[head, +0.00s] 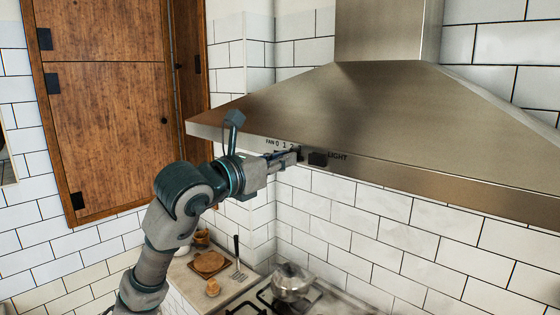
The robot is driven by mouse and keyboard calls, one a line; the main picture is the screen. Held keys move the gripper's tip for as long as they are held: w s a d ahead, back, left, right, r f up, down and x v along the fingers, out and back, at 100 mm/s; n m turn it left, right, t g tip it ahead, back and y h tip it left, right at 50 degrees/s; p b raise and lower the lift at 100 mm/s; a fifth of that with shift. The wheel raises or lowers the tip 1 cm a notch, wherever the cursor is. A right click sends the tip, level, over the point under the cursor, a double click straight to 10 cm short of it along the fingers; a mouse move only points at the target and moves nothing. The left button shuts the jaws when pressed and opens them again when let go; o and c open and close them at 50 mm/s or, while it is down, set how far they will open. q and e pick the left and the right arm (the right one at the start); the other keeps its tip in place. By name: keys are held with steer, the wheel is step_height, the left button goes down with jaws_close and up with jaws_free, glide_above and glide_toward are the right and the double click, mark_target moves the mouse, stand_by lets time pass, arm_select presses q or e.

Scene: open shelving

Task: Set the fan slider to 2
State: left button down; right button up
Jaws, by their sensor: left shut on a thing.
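The steel range hood (375,115) spans the upper right of the head view. Its front edge carries the printed marks "FAN 0 1 2" on the left. My left gripper (293,157) reaches in from the left and is shut on the dark fan slider (299,152) at the hood's front edge. The slider sits around or just right of the "2" mark; the fingers hide most of it and its track, so its exact setting is unclear. My right gripper is not in view.
A black light switch (317,158) labelled "LIGHT" sits just right of my left gripper. Below are a stove with a metal pot (291,282) and a counter with a wooden board (209,264). A wooden cabinet (110,100) stands at the left.

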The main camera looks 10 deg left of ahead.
arm_select(q)
steer(key=c, duration=1.2)
jaws_free()
steer(key=shift+a, duration=0.15)
steer(key=shift+s+a, duration=0.1)
steer(key=shift+a, duration=0.15)
steer(key=v, duration=1.2)
steer(key=shift+f, duration=0.1)
